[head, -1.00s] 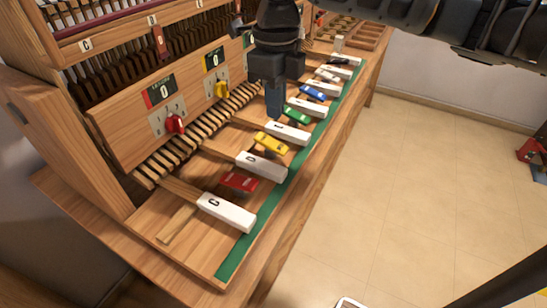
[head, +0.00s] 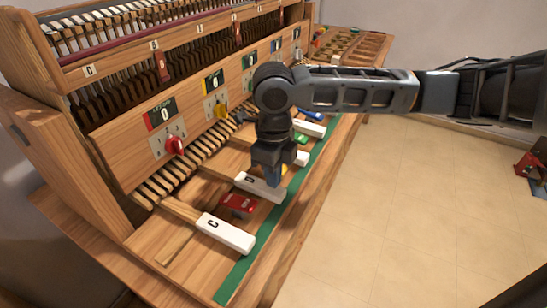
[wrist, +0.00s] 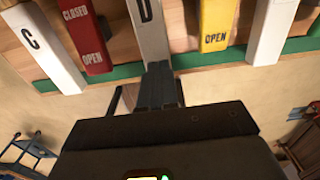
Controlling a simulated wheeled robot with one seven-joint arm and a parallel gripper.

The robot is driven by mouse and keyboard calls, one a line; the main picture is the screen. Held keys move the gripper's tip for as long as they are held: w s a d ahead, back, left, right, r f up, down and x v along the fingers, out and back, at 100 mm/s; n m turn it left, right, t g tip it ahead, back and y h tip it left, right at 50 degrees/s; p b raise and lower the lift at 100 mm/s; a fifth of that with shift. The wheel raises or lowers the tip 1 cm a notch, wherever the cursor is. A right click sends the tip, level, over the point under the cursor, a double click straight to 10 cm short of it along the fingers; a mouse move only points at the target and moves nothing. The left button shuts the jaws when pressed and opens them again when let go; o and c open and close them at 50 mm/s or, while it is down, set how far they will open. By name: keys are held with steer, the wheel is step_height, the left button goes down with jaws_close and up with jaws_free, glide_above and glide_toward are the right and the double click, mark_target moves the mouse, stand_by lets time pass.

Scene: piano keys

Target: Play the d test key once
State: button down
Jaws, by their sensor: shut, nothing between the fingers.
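The white D key (head: 252,184) lies between the white C key and the yellow block. In the wrist view the D key (wrist: 148,28) runs up from my fingertips, its letter near the top. My gripper (head: 274,181) is shut and empty, pointing down at the front end of the D key. In the wrist view my gripper's closed fingertips (wrist: 157,70) overlap the key's front end. I cannot tell whether they touch it. My gripper hides part of that end in the head view.
The red block (head: 238,205) and the C key (head: 225,232) are on the near side. The yellow block (wrist: 217,25) is on the other side, mostly hidden in the head view. A green strip (head: 262,240) runs along the front edge. Open floor (head: 400,210) lies to the right.

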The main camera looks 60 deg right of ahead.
steer(key=shift+f, duration=0.55)
steer(key=shift+s+f+t+b, duration=0.1)
steer(key=shift+f+t+b, duration=0.2)
steer(key=shift+f+b, duration=0.6)
steer(key=shift+r, duration=0.55)
steer(key=shift+r+p, duration=0.65)
steer(key=shift+r, duration=0.05)
